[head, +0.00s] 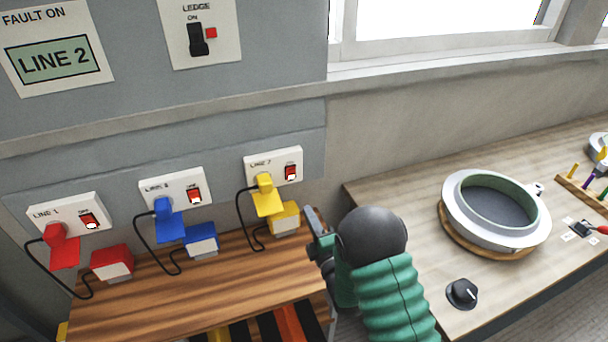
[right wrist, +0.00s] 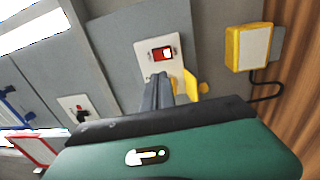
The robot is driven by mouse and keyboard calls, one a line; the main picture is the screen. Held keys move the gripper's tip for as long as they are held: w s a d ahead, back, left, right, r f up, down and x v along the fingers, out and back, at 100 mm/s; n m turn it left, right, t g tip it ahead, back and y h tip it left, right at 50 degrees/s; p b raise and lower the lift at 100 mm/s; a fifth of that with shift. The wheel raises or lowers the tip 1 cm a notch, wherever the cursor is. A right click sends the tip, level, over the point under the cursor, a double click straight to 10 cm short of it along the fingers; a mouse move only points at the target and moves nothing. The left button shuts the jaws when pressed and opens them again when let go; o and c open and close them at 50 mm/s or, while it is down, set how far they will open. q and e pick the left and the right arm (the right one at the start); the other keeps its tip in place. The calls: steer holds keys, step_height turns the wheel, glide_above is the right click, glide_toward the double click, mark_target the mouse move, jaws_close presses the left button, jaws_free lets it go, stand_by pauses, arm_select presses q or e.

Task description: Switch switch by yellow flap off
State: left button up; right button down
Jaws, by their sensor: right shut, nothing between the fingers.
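The yellow flap (head: 266,203) hangs below the right-hand white switch plate (head: 260,165) on the grey wall. The red rocker switch (head: 290,172) is on that plate, to the right of the flap. In the right wrist view the red switch (right wrist: 162,53) shows just beyond my fingertips, with the yellow flap (right wrist: 202,88) beside them, partly hidden. My right gripper (head: 312,222) is shut and empty, below and right of the switch; in the wrist view its fingers (right wrist: 158,85) point towards the plate. They look apart from the switch. My left gripper is out of view.
A yellow box (head: 285,218) with a black cable stands on the wooden ledge (head: 215,285). Similar plates with a blue flap (head: 169,222) and a red flap (head: 62,248) are further left. A workbench with a round mould (head: 455,215) is at right.

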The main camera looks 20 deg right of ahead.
glide_toward(293, 172)
steer(key=w, duration=0.2)
steer(key=w+p, duration=0.1)
steer(key=w+r, duration=0.1)
steer(key=w, duration=0.1)
steer(key=shift+w+a+p, duration=0.35)
steer(key=shift+a+p, duration=0.05)
steer(key=shift+w, duration=0.35)
steer(key=shift+w+d, duration=0.2)
steer(key=shift+d, duration=0.05)
